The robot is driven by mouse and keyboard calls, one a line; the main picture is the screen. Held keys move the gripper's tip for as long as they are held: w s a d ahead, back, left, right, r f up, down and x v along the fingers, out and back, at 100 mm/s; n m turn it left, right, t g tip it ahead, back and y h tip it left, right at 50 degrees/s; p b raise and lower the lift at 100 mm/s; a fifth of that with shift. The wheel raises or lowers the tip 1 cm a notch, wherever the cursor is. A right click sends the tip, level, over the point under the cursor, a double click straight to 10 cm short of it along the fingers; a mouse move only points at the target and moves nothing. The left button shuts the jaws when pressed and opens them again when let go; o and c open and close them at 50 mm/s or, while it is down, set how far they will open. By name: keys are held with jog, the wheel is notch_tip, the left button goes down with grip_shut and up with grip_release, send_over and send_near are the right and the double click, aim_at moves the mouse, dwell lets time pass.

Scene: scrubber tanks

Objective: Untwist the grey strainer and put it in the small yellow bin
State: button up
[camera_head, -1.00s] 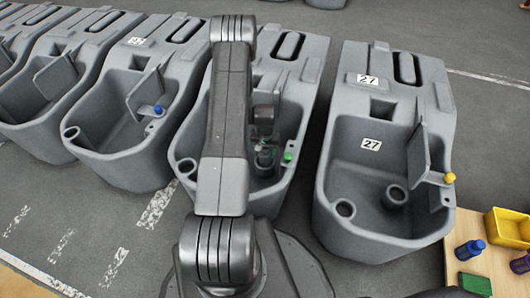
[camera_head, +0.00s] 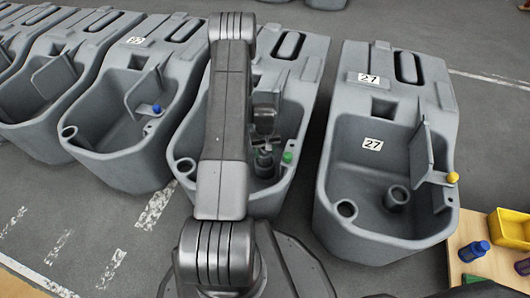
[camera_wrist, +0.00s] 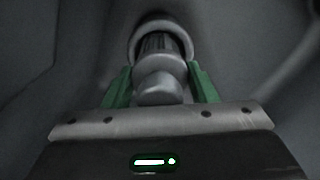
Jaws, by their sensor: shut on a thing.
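The grey strainer (camera_wrist: 160,88) stands in the round fitting on the floor of the tank beside my arm. In the wrist view its rounded end lies between my green fingers, and its ribbed part sits within a grey ring. My gripper (camera_wrist: 160,72) is shut on it. In the head view the strainer (camera_head: 264,163) shows small and dark below my gripper (camera_head: 265,147), partly hidden by my arm. The small yellow bin (camera_head: 511,232) is on the wooden board at the right edge, cut off by the frame.
Tank 27 (camera_head: 338,190) stands to the right, others to the left. A blue bottle (camera_head: 473,251) and a purple item (camera_head: 523,266) are on the wooden board (camera_head: 468,222).

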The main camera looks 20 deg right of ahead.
jog(key=shift+f+n+b, duration=0.1)
jog(key=shift+n+b, duration=0.35)
jog(key=shift+n, duration=1.05)
jog(key=shift+n, duration=0.5)
jog(key=o, duration=1.6)
jog(key=shift+o, duration=0.2)
